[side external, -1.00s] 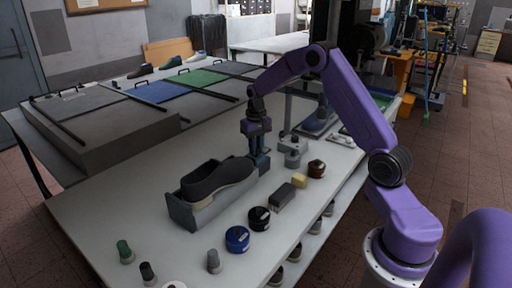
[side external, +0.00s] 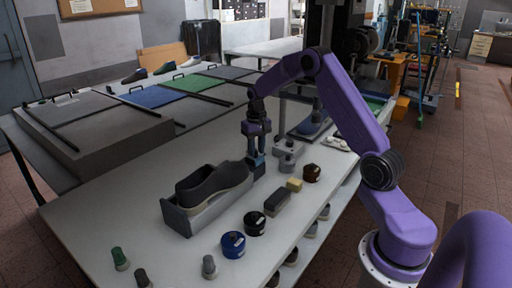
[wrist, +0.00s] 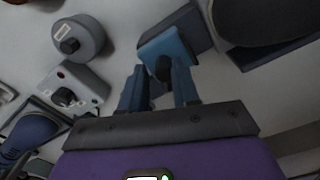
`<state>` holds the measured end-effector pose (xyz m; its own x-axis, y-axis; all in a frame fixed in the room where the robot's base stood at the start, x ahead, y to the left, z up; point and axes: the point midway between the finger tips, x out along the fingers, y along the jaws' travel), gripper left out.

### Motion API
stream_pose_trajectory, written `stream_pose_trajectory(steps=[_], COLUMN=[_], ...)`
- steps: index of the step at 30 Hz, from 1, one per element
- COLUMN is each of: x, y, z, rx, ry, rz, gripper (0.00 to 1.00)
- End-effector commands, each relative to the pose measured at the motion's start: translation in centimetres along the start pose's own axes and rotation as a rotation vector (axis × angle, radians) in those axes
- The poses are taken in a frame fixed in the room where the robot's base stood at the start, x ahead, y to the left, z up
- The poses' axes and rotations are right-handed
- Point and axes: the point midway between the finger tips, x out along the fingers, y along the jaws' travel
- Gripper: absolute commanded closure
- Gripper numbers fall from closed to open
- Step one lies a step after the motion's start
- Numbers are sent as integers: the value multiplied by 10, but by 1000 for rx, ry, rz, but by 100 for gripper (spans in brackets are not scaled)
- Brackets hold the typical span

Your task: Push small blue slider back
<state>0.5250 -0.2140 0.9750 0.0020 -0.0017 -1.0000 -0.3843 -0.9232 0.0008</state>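The small blue slider (wrist: 160,44) is a blue block with a dark knob, at the toe end of the grey shoe cradle in the wrist view. In the side view the blue slider (side external: 256,164) is low under my gripper (side external: 255,150), partly hidden by it. In the wrist view my gripper (wrist: 160,75) has its two blue fingers apart, with the dark knob between or just beyond the tips. I cannot tell whether they touch it. A dark shoe (side external: 212,184) sits in the grey cradle (side external: 205,216).
A grey stand (side external: 288,155) is close right of my gripper. A yellow block (side external: 295,185), a grey block (side external: 277,202), and round tins, blue (side external: 233,244), black (side external: 255,223) and brown (side external: 312,173), line the table's right side. Covered bins with blue (side external: 158,96) and green (side external: 196,83) lids lie behind.

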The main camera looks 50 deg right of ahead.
Motion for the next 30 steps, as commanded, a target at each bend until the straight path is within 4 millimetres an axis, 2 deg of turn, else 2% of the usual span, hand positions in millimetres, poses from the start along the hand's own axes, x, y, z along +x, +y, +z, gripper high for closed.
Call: stream_pose_trajectory(steps=[4,8,24,30], x=[-5,-22,-134,-162], y=[-1,-1,-1,0], z=[0,0,-1,-1], rx=[-1,0,0,0], ry=[0,3,5,3], rz=[0,-1,-1,0], gripper=[70,70,70,70])
